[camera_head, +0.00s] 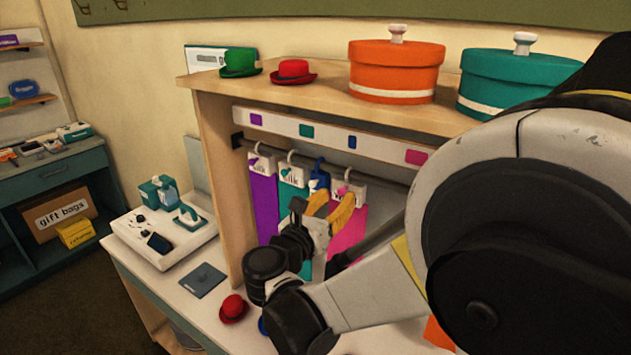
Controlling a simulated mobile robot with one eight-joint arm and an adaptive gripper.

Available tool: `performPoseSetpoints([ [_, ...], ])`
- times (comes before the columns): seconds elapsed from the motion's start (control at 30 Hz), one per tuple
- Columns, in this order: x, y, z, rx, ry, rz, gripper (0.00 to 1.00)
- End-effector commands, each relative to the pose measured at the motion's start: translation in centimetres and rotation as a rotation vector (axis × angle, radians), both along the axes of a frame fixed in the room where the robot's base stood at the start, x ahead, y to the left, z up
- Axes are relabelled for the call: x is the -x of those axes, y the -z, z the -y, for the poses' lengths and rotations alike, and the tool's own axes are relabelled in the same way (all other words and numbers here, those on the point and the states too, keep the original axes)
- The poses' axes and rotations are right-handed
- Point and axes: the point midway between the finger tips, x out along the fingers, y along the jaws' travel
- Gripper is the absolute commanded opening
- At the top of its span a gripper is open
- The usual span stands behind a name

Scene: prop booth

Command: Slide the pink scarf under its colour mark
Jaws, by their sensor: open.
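The pink scarf (349,228) hangs from a white hanger card on the dark rail (394,185). It is the rightmost scarf visible, left of the pink mark (417,157) on the white strip above. My gripper (334,197), with yellow-orange fingers, is open in front of the blue and pink scarves. Its right finger overlaps the pink scarf's upper part in the picture; I cannot tell if they touch. My gripper and arm hide part of the pink scarf and the rail's right part.
Purple (264,208), teal (290,198) and blue (317,182) scarves hang to the left. The strip also has purple, teal and blue marks. Hats and round boxes (396,73) stand on the shelf top. A red hat (233,308) lies on the counter below.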

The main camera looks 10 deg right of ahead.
Motion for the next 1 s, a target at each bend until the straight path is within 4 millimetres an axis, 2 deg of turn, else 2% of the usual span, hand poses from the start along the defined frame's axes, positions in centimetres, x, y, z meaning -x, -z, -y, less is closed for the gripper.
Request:
performPoseSetpoints([
  [0.03,-0.6,0.0,0.7,0.000,0.004,0.000,0.38],
  [0.2,-2.0,0.0,1.7,-0.001,0.001,0.000,0.38],
  [0.53,-2.3,0.0,2.0,-0.001,0.000,0.000,0.38],
  [0.57,-2.3,0.0,2.0,-0.001,0.000,0.000,0.34],
  [0.6,-2.3,0.0,2.0,-0.001,0.000,0.000,0.22],
  [0.67,-2.3,0.0,2.0,-0.001,0.000,0.000,0.04],
  [0.7,-2.3,0.0,2.0,-0.001,0.000,0.000,0.00],
  [0.87,-2.3,0.0,2.0,-0.002,0.000,0.001,0.00],
  [1.0,-1.1,0.0,3.3,-0.003,0.002,0.000,0.00],
])
